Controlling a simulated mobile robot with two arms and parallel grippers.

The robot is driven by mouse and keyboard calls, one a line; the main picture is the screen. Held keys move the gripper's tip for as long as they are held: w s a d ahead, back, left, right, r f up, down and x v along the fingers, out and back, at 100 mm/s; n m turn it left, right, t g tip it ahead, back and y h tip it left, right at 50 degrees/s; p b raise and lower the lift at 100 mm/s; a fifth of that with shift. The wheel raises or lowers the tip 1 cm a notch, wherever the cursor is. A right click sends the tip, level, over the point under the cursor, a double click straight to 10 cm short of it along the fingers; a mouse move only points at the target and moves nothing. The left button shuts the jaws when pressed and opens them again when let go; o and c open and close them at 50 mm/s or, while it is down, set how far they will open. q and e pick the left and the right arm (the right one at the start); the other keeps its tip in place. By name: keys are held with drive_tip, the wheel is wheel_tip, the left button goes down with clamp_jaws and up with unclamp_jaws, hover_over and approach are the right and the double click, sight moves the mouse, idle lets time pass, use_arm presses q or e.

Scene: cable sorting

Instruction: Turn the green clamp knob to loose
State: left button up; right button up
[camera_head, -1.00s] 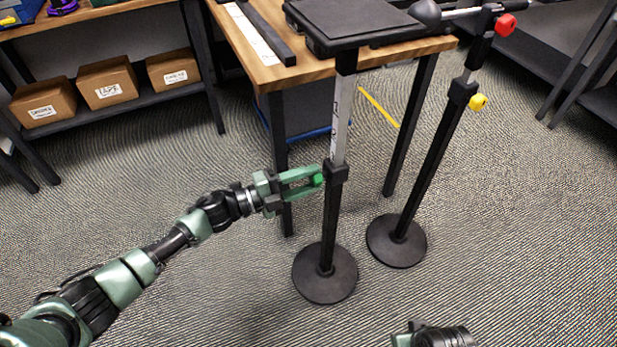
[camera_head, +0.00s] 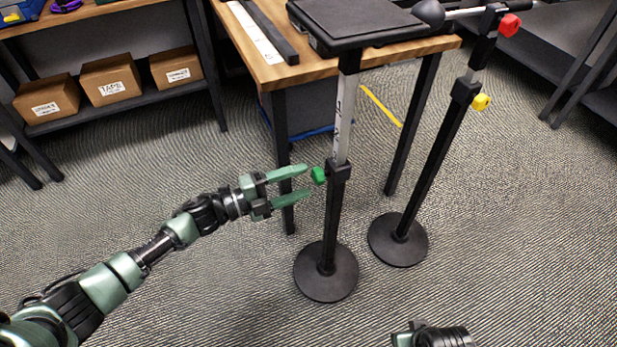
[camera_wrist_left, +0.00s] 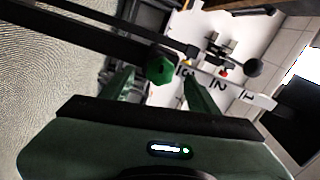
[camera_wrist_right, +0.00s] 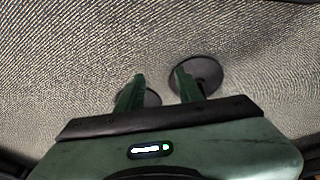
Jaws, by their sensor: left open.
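The green clamp knob (camera_head: 318,176) sits on the left side of the black collar (camera_head: 338,171) of a stand with a pale marked inner pole (camera_head: 345,120). My left gripper (camera_head: 308,182) is open and empty, just left of the knob and apart from it. In the left wrist view the knob (camera_wrist_left: 160,69) shows just beyond the fingertips, between them and nearer the left one. Pole marks 1, 2 and 3 show there. My right gripper (camera_wrist_right: 158,82) is open and empty over the floor; its fingers are outside the head view.
The stand carries a black flat top (camera_head: 355,22) and a round base (camera_head: 325,272). A second stand (camera_head: 430,150) with a yellow knob (camera_head: 481,102) and a red knob (camera_head: 509,25) stands to the right. A wooden table (camera_head: 290,70) is behind. The floor in front is clear.

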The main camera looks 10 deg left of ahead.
use_arm(q)
drive_tip(key=v, duration=0.4)
drive_tip(key=shift+s+a, duration=0.1)
drive_tip(key=shift+a, duration=0.05)
use_arm(e)
drive_tip(key=shift+a+f, duration=0.1)
drive_tip(key=shift+f, duration=0.5)
